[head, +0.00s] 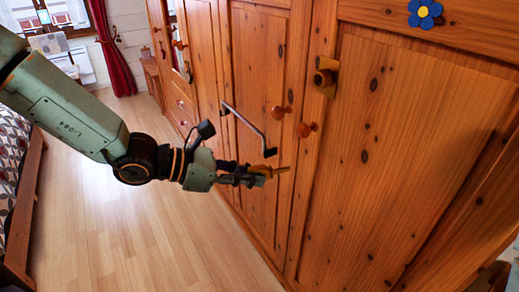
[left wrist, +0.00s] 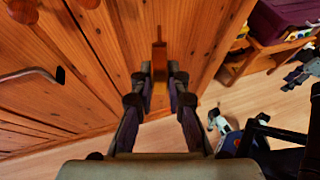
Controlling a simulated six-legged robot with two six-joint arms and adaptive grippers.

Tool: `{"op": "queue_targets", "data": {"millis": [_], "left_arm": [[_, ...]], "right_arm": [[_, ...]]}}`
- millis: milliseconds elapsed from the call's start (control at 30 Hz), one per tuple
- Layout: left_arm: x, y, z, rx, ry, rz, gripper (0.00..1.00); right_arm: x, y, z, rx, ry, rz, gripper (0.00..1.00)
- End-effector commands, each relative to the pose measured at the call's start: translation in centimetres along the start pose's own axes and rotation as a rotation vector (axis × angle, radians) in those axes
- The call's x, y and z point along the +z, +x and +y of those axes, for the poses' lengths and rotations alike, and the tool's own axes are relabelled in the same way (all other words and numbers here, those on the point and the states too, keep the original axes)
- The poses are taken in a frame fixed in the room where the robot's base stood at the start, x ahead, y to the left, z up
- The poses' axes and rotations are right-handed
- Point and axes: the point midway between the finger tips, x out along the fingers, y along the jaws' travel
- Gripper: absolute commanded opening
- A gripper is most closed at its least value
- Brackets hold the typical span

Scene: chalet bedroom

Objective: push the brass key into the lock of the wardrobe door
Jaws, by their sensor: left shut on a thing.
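My left gripper (head: 258,176) is shut on the brass key (head: 280,170), in front of the wardrobe door (head: 400,150). In the left wrist view the key (left wrist: 159,62) stands out between the two fingertips (left wrist: 160,88), its far end towards the wood; whether it touches cannot be told. A brass lock (head: 326,76) sits on the door's upper left side. The gripper and key are below and left of it, apart from it. The keyhole cannot be made out.
A dark bar handle (head: 248,130) juts out just above the gripper. A bed (head: 20,200) is at the left. The wooden floor (head: 170,225) between is clear.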

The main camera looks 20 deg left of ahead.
Motion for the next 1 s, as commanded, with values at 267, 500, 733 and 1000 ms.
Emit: {"op": "queue_targets", "data": {"millis": [267,500,733,1000], "left_arm": [[-2.7,-0.4,-1.9,-0.017,0.008,-0.012,0.0],[-2.6,-0.5,-2.1,-0.019,0.017,-0.008,0.0],[-0.5,-0.2,-0.6,-0.004,0.007,0.001,0.0],[3.8,0.4,1.9,0.03,-0.009,0.014,0.0]], "right_arm": [[0.0,0.6,0.0,0.0,0.0,0.0,0.4],[0.0,0.1,0.0,0.0,0.0,0.0,0.4],[0.0,-0.7,0.0,0.0,0.0,0.0,0.4],[0.0,-1.9,0.0,0.0,0.0,0.0,0.4]]}}
